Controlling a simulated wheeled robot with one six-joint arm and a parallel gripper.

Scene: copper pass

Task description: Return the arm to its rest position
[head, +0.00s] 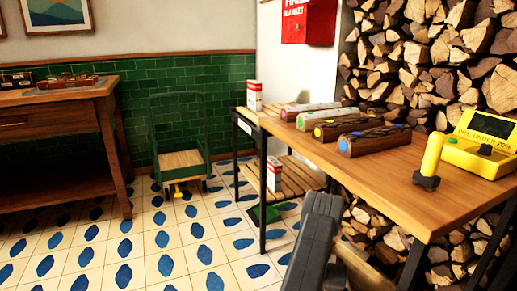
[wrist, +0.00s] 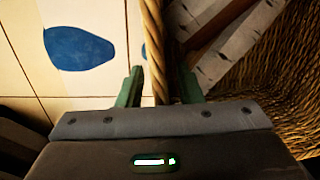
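In the wrist view, my gripper (wrist: 160,76) has two green fingers standing apart. Between them runs the twisted wicker rim or handle (wrist: 154,35) of a basket, with visible gaps to the fingers. The woven basket wall (wrist: 285,95) is at the right, with pale birch logs (wrist: 235,40) inside. In the head view, my dark arm (head: 315,240) reaches up from the bottom, left of the wooden table (head: 405,195). The gripper's fingers cannot be made out there.
A slatted shelf (head: 300,180) and green cart (head: 180,135) stand behind. Stacked firewood (head: 430,60) fills the right. Tiled floor (head: 155,240) at left is clear.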

